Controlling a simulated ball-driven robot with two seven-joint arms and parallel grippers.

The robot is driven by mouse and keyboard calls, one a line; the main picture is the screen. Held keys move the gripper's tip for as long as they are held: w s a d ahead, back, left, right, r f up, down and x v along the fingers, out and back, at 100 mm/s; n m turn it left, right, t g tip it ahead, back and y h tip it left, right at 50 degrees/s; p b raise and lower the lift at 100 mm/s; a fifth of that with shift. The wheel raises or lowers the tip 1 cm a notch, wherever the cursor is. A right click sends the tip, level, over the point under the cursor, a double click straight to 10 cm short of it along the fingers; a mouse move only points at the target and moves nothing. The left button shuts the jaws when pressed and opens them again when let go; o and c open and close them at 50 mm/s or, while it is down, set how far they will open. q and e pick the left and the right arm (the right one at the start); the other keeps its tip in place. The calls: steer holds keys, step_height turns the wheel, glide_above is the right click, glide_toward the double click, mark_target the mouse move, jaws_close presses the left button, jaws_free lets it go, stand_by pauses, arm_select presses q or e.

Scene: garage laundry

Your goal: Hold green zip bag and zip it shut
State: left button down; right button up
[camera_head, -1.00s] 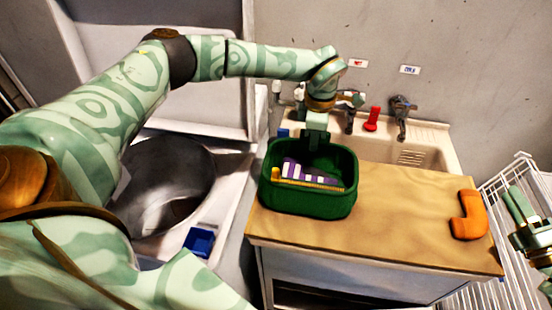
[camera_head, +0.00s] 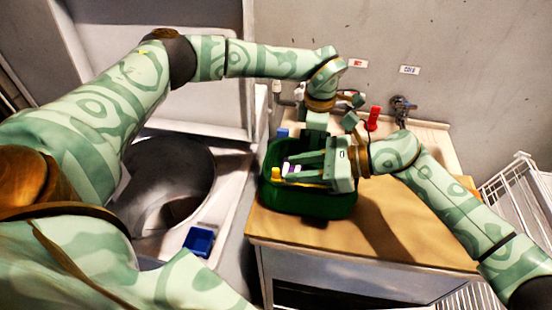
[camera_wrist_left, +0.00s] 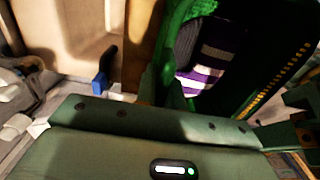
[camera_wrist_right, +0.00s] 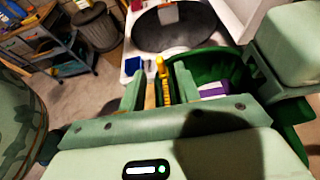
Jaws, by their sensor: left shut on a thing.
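The green zip bag (camera_head: 305,200) stands upright on the wooden counter, its mouth open. A purple-and-white striped cloth (camera_wrist_left: 205,75) is inside it. A row of yellow zip teeth (camera_wrist_left: 290,65) runs along the opening, with a yellow zip pull (camera_head: 276,174) at its left end. My left gripper (camera_head: 313,140) is shut on the bag's far rim; its fingertips are mostly hidden. My right gripper (camera_head: 290,168) reaches over the opening from the right, open, fingers pointing left. In the right wrist view the zip pull (camera_wrist_right: 161,68) shows between and beyond its fingers; contact is not visible.
The wooden counter (camera_head: 400,235) is clear in front of my right arm. A sink with a tap (camera_head: 402,108) and a red object (camera_head: 373,117) lie behind.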

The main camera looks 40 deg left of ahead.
mark_target(276, 169)
steer(key=x, duration=0.5)
steer(key=shift+s+a, duration=0.1)
steer(key=shift+a, duration=0.15)
jaws_close()
steer(key=w+d, duration=0.2)
steer(key=d, duration=0.2)
steer(key=w+d, duration=0.2)
steer(key=d, duration=0.2)
steer(key=w+d, duration=0.2)
steer(key=d, duration=0.3)
steer(key=shift+w, duration=0.2)
jaws_free()
arm_select(q)
steer(key=c, duration=1.4)
jaws_free()
steer(key=shift+c, duration=0.2)
arm_select(e)
steer(key=v, duration=1.2)
steer(key=shift+f, duration=0.2)
steer(key=shift+d, duration=0.1)
